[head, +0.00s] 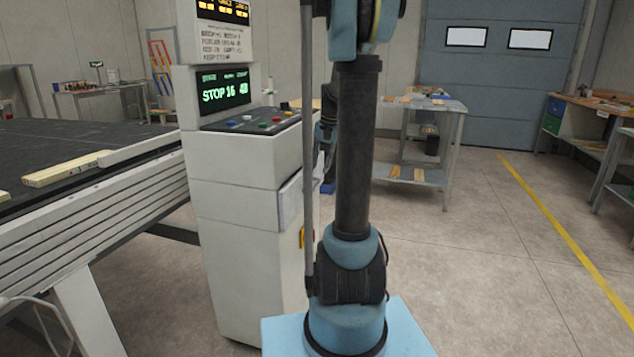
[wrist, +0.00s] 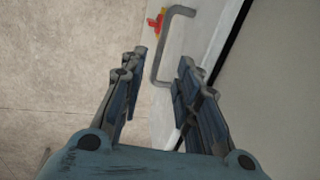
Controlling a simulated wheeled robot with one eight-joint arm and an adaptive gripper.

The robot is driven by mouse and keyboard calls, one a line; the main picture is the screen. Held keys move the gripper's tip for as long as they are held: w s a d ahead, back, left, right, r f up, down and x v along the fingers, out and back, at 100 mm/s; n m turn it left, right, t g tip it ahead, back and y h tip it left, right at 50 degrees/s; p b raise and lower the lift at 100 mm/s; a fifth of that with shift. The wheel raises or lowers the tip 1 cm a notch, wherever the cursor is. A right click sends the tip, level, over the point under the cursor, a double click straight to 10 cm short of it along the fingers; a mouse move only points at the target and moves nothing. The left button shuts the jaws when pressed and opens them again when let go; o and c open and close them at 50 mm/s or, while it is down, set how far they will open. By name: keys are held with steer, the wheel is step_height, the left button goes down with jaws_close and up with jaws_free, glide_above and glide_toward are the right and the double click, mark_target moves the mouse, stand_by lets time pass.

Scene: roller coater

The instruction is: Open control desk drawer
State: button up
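The control desk (head: 245,240) is a white cabinet with a green-lit screen and coloured buttons. Its drawer front (head: 290,205) is a pale panel on the side facing my arm, partly hidden by the arm. In the wrist view the white drawer front (wrist: 207,28) carries a grey U-shaped handle (wrist: 158,60). My gripper (wrist: 163,62) is open, with one finger on each side of the handle's lower part. The fingers look apart from the handle; whether they touch it I cannot tell. In the head view my gripper is mostly hidden behind my arm.
A red and yellow switch (wrist: 157,20) sits beside the handle. A long roller machine bed (head: 80,150) with wooden boards stands left of the desk. A metal workbench (head: 430,125) stands behind, and another bench (head: 590,105) at the right.

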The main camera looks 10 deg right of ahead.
mark_target(317, 184)
steer(key=shift+w+a+f, duration=0.1)
steer(key=shift+a+f, duration=0.1)
steer(key=shift+f, duration=0.95)
steer(key=shift+w+a+f, duration=0.1)
steer(key=shift+a+f, duration=0.05)
steer(key=shift+f, duration=0.95)
steer(key=shift+w+a+f, duration=0.1)
steer(key=shift+a+f, duration=0.1)
steer(key=shift+f, duration=0.95)
jaws_close()
